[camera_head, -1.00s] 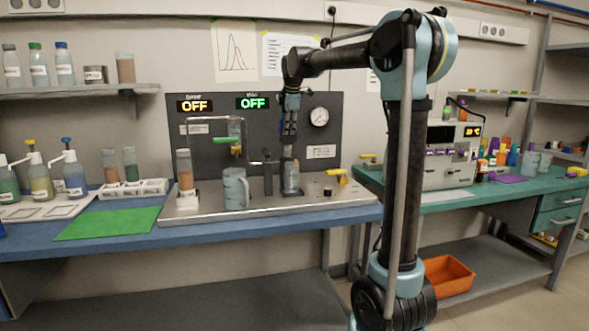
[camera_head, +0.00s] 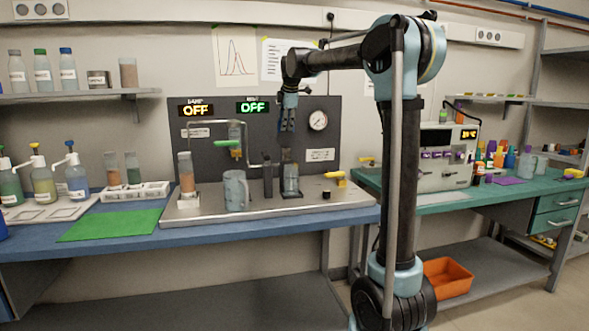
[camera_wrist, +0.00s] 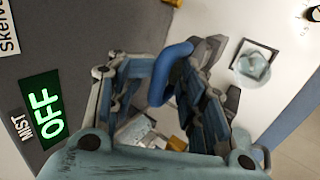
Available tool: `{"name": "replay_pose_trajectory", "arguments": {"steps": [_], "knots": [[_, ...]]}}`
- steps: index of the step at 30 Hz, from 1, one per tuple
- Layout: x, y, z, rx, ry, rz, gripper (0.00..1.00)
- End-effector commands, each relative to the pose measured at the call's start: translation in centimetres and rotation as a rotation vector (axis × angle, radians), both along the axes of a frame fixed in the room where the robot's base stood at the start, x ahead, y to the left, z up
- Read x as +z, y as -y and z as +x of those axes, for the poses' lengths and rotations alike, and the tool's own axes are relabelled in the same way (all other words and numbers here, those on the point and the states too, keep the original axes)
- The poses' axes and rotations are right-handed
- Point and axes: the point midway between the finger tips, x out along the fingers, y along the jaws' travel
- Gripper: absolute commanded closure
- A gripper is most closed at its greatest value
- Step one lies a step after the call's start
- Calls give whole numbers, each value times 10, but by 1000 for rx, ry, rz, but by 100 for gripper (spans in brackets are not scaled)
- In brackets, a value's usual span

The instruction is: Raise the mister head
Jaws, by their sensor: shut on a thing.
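The mister head (camera_head: 286,155) is a small dark grey piece in front of the back panel, just above a clear jar (camera_head: 291,180). Its lower edge is close to the jar's top; I cannot tell whether they touch. My gripper (camera_head: 287,131) points down directly above it. In the wrist view my gripper (camera_wrist: 166,100) is shut, with a blue curved loop (camera_wrist: 168,72) between its fingers. The loop appears to belong to the mister head. The exact contact is partly hidden by the fingers. The green MIST sign (camera_head: 252,106) reads OFF.
A grey-blue jug (camera_head: 235,190) and a dark upright post (camera_head: 267,180) stand left of the jar on the metal tray (camera_head: 330,201). A green lever valve (camera_head: 228,143) is at left. A yellow valve (camera_head: 336,175) is at right. The green mat (camera_head: 110,224) is clear.

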Motion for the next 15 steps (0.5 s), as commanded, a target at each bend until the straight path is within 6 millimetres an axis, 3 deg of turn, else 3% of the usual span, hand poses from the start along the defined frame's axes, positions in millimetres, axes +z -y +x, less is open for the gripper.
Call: {"name": "replay_pose_trajectory", "arguments": {"steps": [4, 10, 11, 15], "knots": [[-5, -4, 13, 0, 15, 7, 73], [-9, -5, 17, 1, 10, 7, 73], [-9, -4, 18, 1, 9, 7, 66], [-11, -4, 19, 1, 6, 7, 67]]}}
